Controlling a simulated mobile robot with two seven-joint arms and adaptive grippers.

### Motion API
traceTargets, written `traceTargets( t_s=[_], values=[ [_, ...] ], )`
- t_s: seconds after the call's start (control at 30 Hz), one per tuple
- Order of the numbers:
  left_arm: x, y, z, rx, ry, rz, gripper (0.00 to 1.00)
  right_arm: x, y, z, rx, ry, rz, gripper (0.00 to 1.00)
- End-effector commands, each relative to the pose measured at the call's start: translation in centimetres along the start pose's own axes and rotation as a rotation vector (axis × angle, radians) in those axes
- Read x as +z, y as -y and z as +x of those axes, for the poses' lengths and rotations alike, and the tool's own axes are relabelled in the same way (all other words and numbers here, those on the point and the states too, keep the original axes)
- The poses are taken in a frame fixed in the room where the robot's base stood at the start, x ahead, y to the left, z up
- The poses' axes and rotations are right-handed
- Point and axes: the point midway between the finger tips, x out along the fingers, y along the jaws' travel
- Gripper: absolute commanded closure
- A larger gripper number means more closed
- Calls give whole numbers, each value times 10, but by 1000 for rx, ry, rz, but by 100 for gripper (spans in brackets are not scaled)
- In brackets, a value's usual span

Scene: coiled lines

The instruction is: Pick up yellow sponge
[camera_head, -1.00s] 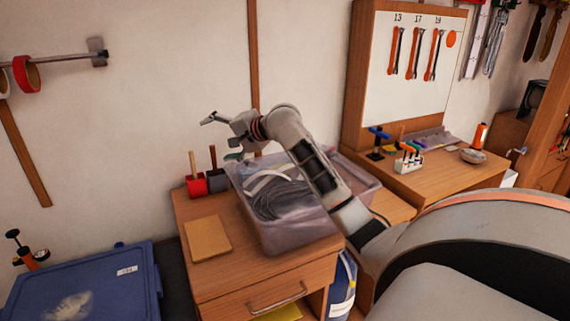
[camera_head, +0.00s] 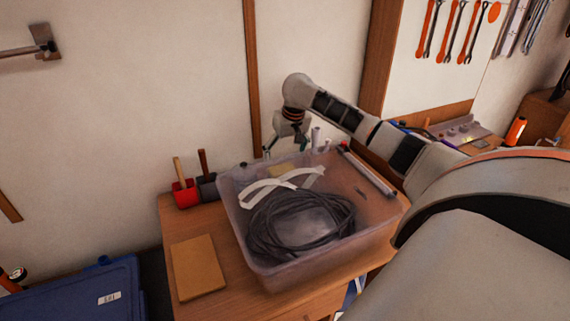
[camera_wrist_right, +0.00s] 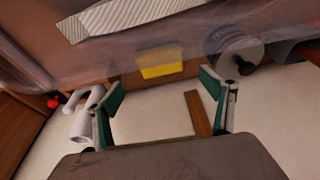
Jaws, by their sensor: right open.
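A small yellow block, the sponge (camera_head: 282,171), lies at the far side inside a translucent plastic bin (camera_head: 238,228). In the right wrist view the yellow sponge (camera_wrist_right: 161,61) shows just beyond the fingertips, midway between them, apparently through the bin's clear wall. My right gripper (camera_head: 285,149) points down at the bin's far rim, close to the sponge. In the wrist view my right gripper (camera_wrist_right: 162,85) is open with nothing between its green-padded fingers. I cannot tell whether it touches the bin. My left gripper is out of view.
The bin also holds a coiled dark cable (camera_head: 290,232) and white strips (camera_head: 262,187). Left of it on the wooden cabinet are a tan pad (camera_head: 198,267) and red (camera_head: 184,193) and dark (camera_head: 206,185) holders with handles. White cylinders (camera_head: 318,139) stand near the gripper. The wall is close behind.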

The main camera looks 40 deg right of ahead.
Motion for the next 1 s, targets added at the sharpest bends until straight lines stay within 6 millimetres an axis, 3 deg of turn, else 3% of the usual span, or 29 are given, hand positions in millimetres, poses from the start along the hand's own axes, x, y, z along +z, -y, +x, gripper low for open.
traceTargets(
  t_s=[0.7,1.0],
  values=[
    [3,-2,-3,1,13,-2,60,7,2,77,12,15,-13,18],
    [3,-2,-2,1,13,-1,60,7,3,81,12,13,-15,21]
  ],
)
